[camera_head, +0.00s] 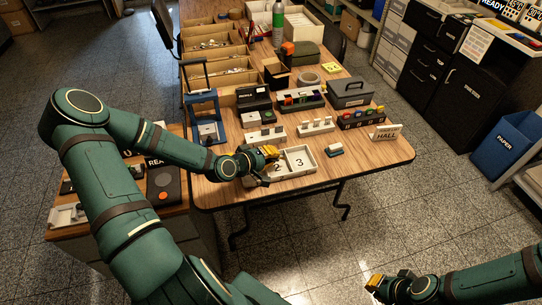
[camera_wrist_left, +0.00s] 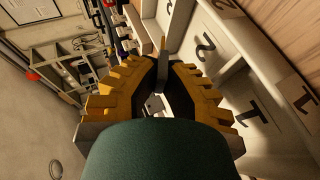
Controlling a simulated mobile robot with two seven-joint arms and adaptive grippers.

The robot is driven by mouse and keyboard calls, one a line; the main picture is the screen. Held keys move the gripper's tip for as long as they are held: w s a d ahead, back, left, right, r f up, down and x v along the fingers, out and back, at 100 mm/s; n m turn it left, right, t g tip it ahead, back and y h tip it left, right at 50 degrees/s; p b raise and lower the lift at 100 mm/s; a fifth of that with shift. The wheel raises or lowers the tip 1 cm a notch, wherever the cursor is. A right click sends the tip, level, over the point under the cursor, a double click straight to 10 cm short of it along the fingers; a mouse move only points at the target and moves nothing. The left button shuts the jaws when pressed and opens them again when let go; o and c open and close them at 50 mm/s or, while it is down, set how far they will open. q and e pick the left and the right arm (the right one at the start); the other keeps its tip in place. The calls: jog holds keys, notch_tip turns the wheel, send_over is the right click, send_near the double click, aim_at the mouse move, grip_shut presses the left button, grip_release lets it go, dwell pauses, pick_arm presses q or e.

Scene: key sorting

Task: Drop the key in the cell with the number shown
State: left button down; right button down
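A white tray (camera_head: 300,149) with numbered cells lies near the table's front edge; 2 and 3 show in the head view. The tray also shows in the left wrist view (camera_wrist_left: 238,62), with a 2 and a 1 readable on its cell floors. My left gripper (camera_head: 270,153) is over the tray's left part and hides some of it. In the left wrist view its fingers (camera_wrist_left: 162,66) close on a thin grey piece, apparently the key (camera_wrist_left: 162,58). My right gripper (camera_head: 374,283) is low at the right, away from the table; its finger gap cannot be made out.
A white HALL sign (camera_head: 387,133) stands at the table's right corner. A small grey-blue block (camera_head: 334,150) lies right of the tray. A blue paper bin (camera_head: 507,142) stands on the floor at right.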

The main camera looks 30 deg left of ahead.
pick_arm(q)
jog(key=c, duration=1.1)
grip_release()
jog(key=shift+o, duration=0.2)
jog(key=v, duration=1.2)
jog(key=shift+r, duration=0.1)
